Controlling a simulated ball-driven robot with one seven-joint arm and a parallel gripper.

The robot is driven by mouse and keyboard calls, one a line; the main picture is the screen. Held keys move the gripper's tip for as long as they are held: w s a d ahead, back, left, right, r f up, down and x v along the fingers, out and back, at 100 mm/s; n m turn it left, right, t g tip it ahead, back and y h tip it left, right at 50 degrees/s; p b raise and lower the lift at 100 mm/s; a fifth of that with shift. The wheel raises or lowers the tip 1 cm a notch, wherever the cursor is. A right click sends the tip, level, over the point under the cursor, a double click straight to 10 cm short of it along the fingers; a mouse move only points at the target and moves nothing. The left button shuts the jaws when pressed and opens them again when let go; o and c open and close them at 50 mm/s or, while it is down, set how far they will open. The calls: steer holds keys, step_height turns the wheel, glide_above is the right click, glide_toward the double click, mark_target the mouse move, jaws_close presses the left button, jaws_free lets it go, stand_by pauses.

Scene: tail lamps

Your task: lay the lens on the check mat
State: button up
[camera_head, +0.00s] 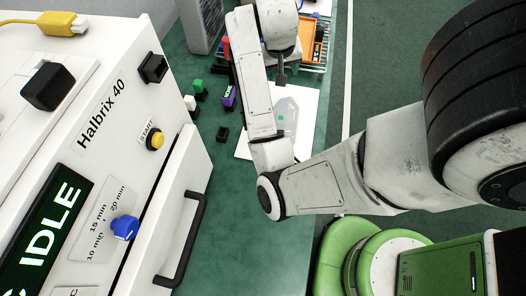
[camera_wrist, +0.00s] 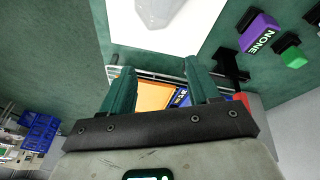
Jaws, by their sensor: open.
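My arm hides part of the mat in the head view.
A white machine (camera_head: 110,130) labelled Halbrix 40 stands at left, with a black handle (camera_head: 183,240). A purple block (camera_head: 229,96), a green block (camera_head: 198,86) and a red post (camera_head: 227,48) stand near the mat. An orange tray (camera_head: 312,28) lies at the far end.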

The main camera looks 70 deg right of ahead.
steer(key=s+a+f+n+y, duration=0.1)
steer(key=a+f+n, duration=0.3)
steer(key=a, duration=0.5)
steer(key=a+f+n+y, duration=0.1)
steer(key=a+f+n, duration=0.3)
steer(key=a, duration=0.5)
steer(key=s+a+f+n+t+y, duration=0.1)
steer(key=a+f+n, duration=0.2)
steer(key=a, duration=0.7)
steer(key=shift+s+f+n+y, duration=0.15)
steer(key=shift+f+n, duration=0.05)
steer(key=shift+f, duration=0.35)
steer(key=shift+s+f+n+y, duration=0.15)
steer(key=shift+f+n, duration=0.05)
steer(key=shift+f, duration=0.35)
